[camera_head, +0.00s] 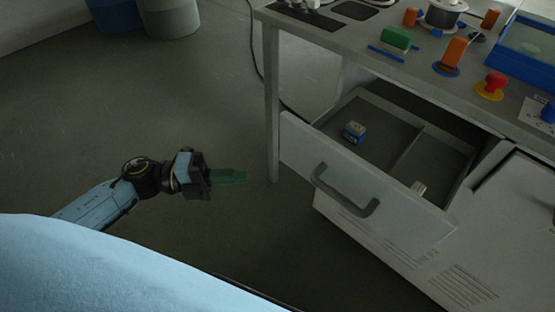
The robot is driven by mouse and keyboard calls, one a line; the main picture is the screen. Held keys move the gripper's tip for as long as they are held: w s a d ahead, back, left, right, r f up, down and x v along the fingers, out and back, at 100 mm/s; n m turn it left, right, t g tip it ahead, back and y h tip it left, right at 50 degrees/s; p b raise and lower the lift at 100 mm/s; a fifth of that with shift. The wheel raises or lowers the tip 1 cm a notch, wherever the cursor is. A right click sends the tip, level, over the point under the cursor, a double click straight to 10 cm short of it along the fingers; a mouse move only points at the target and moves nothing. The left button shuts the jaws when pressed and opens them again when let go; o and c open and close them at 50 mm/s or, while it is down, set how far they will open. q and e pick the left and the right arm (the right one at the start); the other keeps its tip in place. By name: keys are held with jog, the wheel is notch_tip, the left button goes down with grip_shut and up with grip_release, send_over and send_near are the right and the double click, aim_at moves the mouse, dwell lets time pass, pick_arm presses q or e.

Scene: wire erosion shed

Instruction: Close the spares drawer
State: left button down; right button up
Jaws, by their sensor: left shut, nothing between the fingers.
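The spares drawer (290,143) is pulled open below the bench top, its pale front facing me. A dark bar handle (343,193) sits on the front. Inside lie a small blue and grey item (354,132) on the left and a small pale item (419,188) near the front, with a divider (406,148) between compartments. My left gripper (243,177) is shut and empty, with green fingers pointing right. In the picture it is left of the drawer front and appears apart from it. My right gripper is not in view.
The bench top (340,32) holds a green block (397,38), orange parts (455,52), a red button (494,84) and a blue tray (520,50). A bench leg (271,100) stands left of the drawer. Bins (168,17) stand at the back. The floor around my left gripper is clear.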

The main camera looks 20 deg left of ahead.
pick_arm(q)
send_near(313, 163)
jog(key=s+d, duration=0.1)
jog(key=d, duration=0.3)
jog(key=w, duration=0.1)
jog(key=w+d+b, duration=0.1)
jog(key=shift+w+d+b, duration=0.1)
jog(key=shift+w+b, duration=0.2)
jog(key=shift+w, duration=0.05)
jog(key=shift+w+d, duration=0.15)
jog(key=shift+w, duration=0.2)
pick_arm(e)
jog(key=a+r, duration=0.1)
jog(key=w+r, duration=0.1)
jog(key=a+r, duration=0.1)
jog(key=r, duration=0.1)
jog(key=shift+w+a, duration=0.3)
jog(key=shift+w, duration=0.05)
